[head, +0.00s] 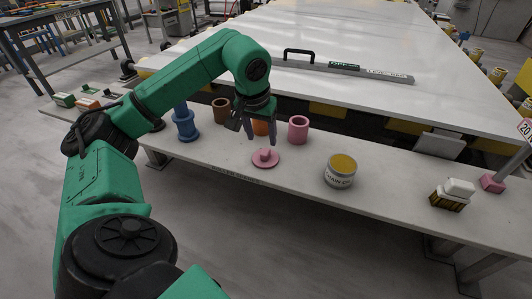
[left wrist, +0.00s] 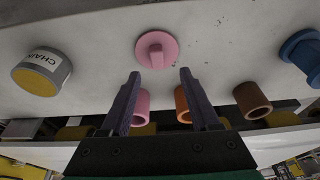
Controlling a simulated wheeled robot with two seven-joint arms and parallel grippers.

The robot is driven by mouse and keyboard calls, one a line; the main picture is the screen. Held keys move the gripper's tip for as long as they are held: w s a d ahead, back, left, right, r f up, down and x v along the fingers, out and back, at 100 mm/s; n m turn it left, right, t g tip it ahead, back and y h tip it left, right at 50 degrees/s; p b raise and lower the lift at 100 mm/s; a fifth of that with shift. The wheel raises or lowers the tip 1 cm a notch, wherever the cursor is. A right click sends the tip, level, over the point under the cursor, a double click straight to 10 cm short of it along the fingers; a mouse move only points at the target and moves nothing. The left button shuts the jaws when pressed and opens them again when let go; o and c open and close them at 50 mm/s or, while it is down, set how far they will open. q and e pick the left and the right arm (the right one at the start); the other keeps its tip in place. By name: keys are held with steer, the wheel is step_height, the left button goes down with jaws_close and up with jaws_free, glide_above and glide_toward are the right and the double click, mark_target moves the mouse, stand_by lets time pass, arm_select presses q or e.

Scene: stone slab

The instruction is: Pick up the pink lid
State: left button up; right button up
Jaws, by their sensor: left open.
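The pink lid (head: 265,158) is a round disc with a raised grip on top, lying flat on the front bench near its front edge. It also shows in the left wrist view (left wrist: 157,50), beyond the fingertips. My left gripper (head: 248,135) hangs open and empty above the bench, a little behind and left of the lid in the head view. In the left wrist view the two dark fingers (left wrist: 160,73) are spread apart, and the lid is apart from them. My right gripper is not in view.
A pink cup (head: 298,130), an orange cup (head: 261,127), a brown cup (head: 221,110) and a blue spool-like piece (head: 187,126) stand around the gripper. A labelled tin (head: 340,171) stands right of the lid. A brush (head: 453,194) lies farther right. The bench between tin and brush is clear.

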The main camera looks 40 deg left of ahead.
mark_target(265, 152)
arm_select(q)
steer(key=x, duration=0.6)
steer(key=shift+d+f+b, duration=0.1)
steer(key=shift+d+b, duration=0.1)
steer(key=shift+b, duration=0.15)
jaws_close()
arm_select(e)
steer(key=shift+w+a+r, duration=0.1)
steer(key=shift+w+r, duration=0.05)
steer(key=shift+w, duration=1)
